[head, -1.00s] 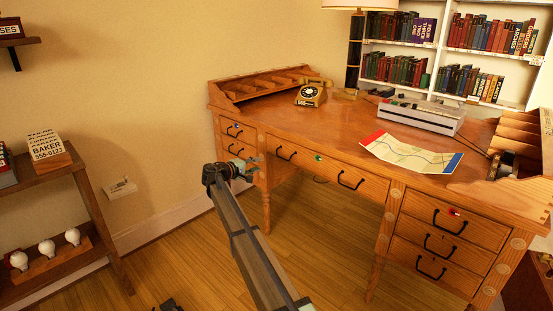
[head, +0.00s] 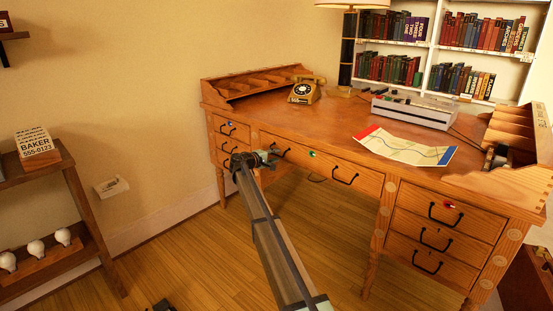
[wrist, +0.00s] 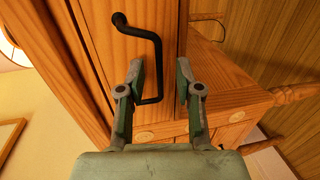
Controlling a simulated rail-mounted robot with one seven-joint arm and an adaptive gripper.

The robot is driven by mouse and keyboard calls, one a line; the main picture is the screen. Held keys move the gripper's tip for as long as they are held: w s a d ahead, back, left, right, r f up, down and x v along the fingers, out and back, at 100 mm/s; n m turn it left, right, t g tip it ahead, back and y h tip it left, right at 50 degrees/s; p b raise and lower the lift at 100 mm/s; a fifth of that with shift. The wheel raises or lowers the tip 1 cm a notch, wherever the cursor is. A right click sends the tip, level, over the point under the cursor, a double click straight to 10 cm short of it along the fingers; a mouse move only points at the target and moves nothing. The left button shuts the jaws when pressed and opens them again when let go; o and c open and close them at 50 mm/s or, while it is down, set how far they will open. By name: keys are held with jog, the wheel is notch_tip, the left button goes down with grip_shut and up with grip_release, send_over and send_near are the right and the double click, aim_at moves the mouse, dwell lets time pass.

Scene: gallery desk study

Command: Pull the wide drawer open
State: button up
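In the wrist view my gripper (wrist: 158,75) is open, one finger on each side of the black left handle (wrist: 157,48). The fingers stand apart and the handle's bar runs between them; I see gaps beside it.
Smaller drawers flank the wide one; a red light marks the upper right drawer (head: 455,214) and a blue light the upper left (head: 237,133). A telephone (head: 304,91), paper map (head: 405,146) and grey machine (head: 414,110) are on the desktop. Floor (head: 200,260) before the desk is mostly clear.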

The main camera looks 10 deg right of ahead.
jog(key=shift+x, duration=0.75)
grip_shut()
